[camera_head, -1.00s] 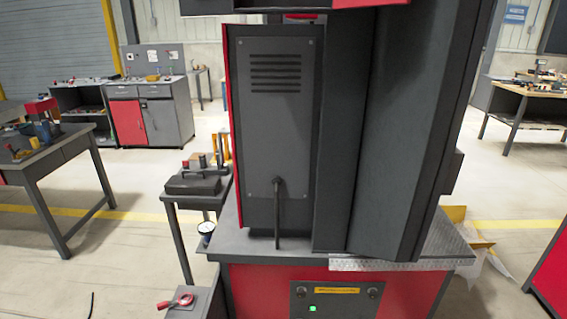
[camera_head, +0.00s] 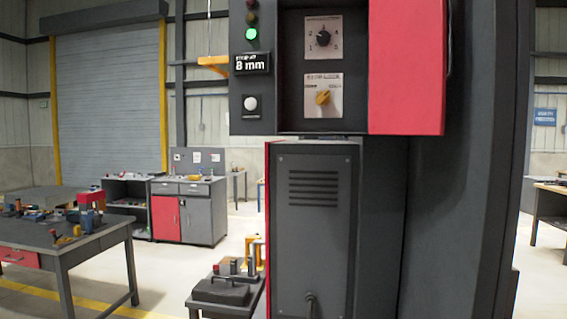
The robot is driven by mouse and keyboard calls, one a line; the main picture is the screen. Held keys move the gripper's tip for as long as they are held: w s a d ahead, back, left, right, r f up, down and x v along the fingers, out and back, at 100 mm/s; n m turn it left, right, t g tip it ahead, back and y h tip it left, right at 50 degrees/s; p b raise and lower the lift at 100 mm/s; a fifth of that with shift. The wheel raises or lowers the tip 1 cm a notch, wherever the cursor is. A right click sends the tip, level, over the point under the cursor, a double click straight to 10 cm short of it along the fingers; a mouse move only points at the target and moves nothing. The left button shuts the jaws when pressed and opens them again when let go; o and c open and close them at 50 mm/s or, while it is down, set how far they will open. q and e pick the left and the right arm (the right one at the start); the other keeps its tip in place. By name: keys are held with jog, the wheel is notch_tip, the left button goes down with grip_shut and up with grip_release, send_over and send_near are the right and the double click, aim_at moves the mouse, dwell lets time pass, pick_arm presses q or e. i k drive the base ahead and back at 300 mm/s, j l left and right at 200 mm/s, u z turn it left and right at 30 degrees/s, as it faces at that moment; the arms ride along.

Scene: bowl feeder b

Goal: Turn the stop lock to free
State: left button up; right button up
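A control box (camera_head: 262,102) hangs at the upper middle of the head view. A yellow rotary knob (camera_head: 323,97) sits on a small white plate in its recess. The plate's lettering is too small to read surely, so I cannot tell whether this is the stop lock or what its position is. Above it is a black rotary selector (camera_head: 323,38) on a numbered plate. A red panel (camera_head: 406,66) stands right of the recess. Neither of my grippers shows in the view.
A dark vented cabinet (camera_head: 313,205) stands below. A workbench (camera_head: 75,250) is at left, with open floor behind it.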

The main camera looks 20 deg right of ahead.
aim_at(324, 98)
jog(key=i+l, duration=0.1)
jog(key=l, duration=0.4)
jog(key=i+l, duration=0.1)
jog(key=l, duration=0.35)
jog(key=i+l+u, duration=0.1)
jog(key=l, duration=0.9)
jog(key=i+j, duration=0.1)
jog(key=j+u, duration=0.05)
jog(key=j, duration=0.05)
